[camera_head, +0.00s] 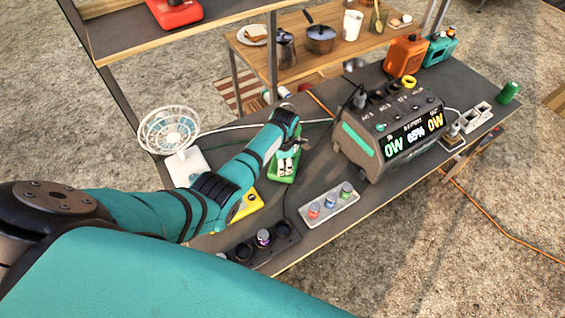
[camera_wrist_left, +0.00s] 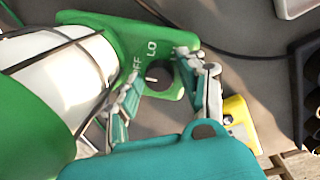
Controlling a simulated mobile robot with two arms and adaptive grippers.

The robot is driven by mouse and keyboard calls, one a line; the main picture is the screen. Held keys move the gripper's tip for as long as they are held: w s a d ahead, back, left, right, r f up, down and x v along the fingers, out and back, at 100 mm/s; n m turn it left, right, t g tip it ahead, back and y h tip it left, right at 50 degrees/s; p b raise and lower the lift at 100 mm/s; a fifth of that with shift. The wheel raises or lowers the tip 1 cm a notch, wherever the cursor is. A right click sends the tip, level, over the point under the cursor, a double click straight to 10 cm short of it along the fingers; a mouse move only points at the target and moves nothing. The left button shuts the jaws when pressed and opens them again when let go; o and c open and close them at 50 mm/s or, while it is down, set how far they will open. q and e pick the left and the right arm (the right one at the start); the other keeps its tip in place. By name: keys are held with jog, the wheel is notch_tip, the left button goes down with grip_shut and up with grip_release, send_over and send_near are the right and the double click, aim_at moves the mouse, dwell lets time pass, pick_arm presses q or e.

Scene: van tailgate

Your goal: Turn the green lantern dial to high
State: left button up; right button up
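The green lantern (camera_head: 286,178) lies on the dark bench top, partly hidden by my left arm in the head view. In the left wrist view its green base (camera_wrist_left: 105,25) and white caged globe (camera_wrist_left: 65,75) show. Its dark round dial (camera_wrist_left: 163,73) carries a white mark, which is on the side of the OFF lettering. LO is printed above it; no high label is visible. My left gripper (camera_wrist_left: 158,70) is open, its fingers apart on either side of the dial. I cannot tell whether they touch it. My right gripper is not in view.
A yellow object (camera_head: 246,206) lies close to my left gripper, also seen in the wrist view (camera_wrist_left: 240,120). A power station (camera_head: 372,140) stands to the right. A white fan (camera_head: 172,135) is left.

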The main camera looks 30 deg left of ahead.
pick_arm(q)
grip_shut()
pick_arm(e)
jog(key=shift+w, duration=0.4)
pick_arm(q)
jog(key=shift+m, duration=0.3)
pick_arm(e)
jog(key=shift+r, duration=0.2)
pick_arm(q)
jog(key=shift+r+m+p, duration=0.1)
jog(key=shift+m+p, duration=0.55)
jog(key=shift+m, duration=0.35)
jog(key=m, duration=0.2)
jog(key=shift+m+p, duration=0.3)
jog(key=shift+p, duration=0.1)
jog(key=m+p, duration=0.1)
jog(key=m, duration=0.4)
jog(key=shift+a+m+h, duration=0.1)
jog(key=shift+m+h, duration=0.2)
jog(key=shift+h, duration=0.1)
jog(key=m, duration=0.3)
jog(key=shift+m, duration=1.3)
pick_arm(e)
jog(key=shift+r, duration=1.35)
